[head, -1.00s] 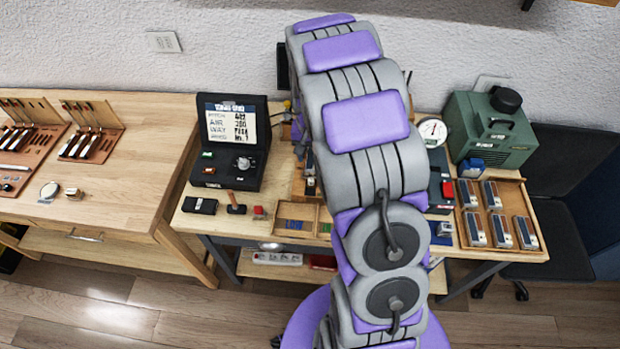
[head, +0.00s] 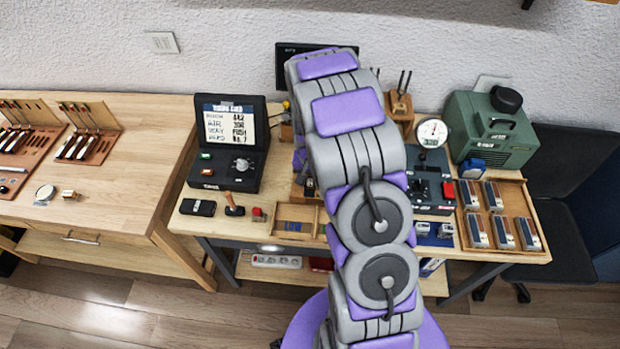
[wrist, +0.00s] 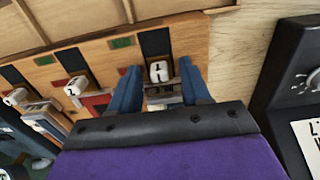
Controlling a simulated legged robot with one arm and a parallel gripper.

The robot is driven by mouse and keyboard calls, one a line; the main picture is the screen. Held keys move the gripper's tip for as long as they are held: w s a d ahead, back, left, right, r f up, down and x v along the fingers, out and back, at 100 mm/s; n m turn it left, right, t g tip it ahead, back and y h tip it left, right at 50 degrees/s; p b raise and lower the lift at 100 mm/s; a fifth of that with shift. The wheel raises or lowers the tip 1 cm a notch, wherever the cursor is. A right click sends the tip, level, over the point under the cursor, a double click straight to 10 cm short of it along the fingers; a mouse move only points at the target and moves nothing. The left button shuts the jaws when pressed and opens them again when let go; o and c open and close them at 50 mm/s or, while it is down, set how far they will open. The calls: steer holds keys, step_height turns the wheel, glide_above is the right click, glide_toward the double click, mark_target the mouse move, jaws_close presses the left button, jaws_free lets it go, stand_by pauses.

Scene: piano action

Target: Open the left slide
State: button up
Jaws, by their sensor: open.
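The wrist view shows a wooden panel (wrist: 207,35) with several dark slots in a row. Each slot has a white numbered block. The block marked 1 (wrist: 159,75), at the end nearest a black case, sits between the blue fingers of my gripper (wrist: 160,68). The fingers are open, one on each side of it; whether they touch it is unclear. The block marked 2 (wrist: 76,86) and another block (wrist: 14,97) lie further left. In the head view my arm hides the gripper and most of the wooden unit.
The black case (head: 228,150) with a screen stands left of the work spot; its knob panel shows close by in the wrist view (wrist: 302,75). A dial gauge (head: 432,133), a green machine (head: 490,130) and a wooden tray (head: 508,200) stand to the right.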

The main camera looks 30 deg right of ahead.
mark_target(308, 197)
steer(key=shift+c, duration=0.4)
jaws_close()
steer(key=shift+s+a, duration=0.55)
steer(key=shift+s, duration=0.25)
steer(key=shift+s+a, duration=0.5)
steer(key=shift+s, duration=0.3)
steer(key=shift+o, duration=0.4)
jaws_free()
steer(key=shift+a, duration=0.15)
steer(key=shift+r, duration=0.15)
